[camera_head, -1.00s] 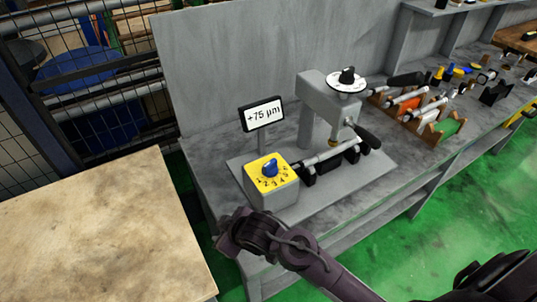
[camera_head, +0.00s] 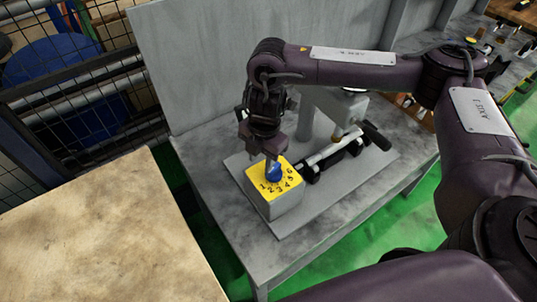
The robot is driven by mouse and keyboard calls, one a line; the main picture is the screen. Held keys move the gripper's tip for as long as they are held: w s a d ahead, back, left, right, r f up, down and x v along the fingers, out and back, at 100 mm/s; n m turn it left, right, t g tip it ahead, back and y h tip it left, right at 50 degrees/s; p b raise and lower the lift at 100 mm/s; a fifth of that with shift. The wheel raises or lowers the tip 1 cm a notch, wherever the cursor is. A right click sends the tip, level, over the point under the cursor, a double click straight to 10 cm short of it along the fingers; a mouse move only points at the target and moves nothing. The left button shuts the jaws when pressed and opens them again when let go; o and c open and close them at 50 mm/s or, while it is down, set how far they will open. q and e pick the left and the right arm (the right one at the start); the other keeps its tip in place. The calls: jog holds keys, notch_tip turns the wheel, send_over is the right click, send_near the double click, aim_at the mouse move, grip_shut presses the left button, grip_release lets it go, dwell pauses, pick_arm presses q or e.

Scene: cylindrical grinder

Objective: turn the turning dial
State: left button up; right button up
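The turning dial is a blue knob (camera_head: 274,173) on the yellow numbered top (camera_head: 290,187) of a grey box. My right gripper (camera_head: 268,161) points down from above at the knob's far side. Its fingertips are at or very close to the knob. The fingers overlap the knob in this view, so I cannot tell whether they are closed on it. Part of the yellow top's far side is hidden by the fingers. The small display sign behind the box is hidden by my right arm. My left gripper is not in view.
A grey fixture with a black-handled bar (camera_head: 340,146) stands right of the dial box, partly behind my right arm. A grey back panel (camera_head: 200,60) rises behind the bench. A beige table (camera_head: 100,235) stands at the left, with a gap before the bench.

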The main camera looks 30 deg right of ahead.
aim_at(274, 167)
jog(key=d, duration=0.1)
jog(key=d+r, duration=0.1)
jog(key=d, duration=0.1)
jog(key=shift+w+d+r+m+h, duration=0.15)
jog(key=shift+d+r+m+h, duration=0.1)
jog(key=shift+r+m+h, duration=0.05)
jog(key=shift+d+f, duration=0.15)
notch_tip(274, 167, down, 7)
jog(key=shift+f+b, duration=0.1)
jog(key=shift+b, duration=0.65)
grip_shut()
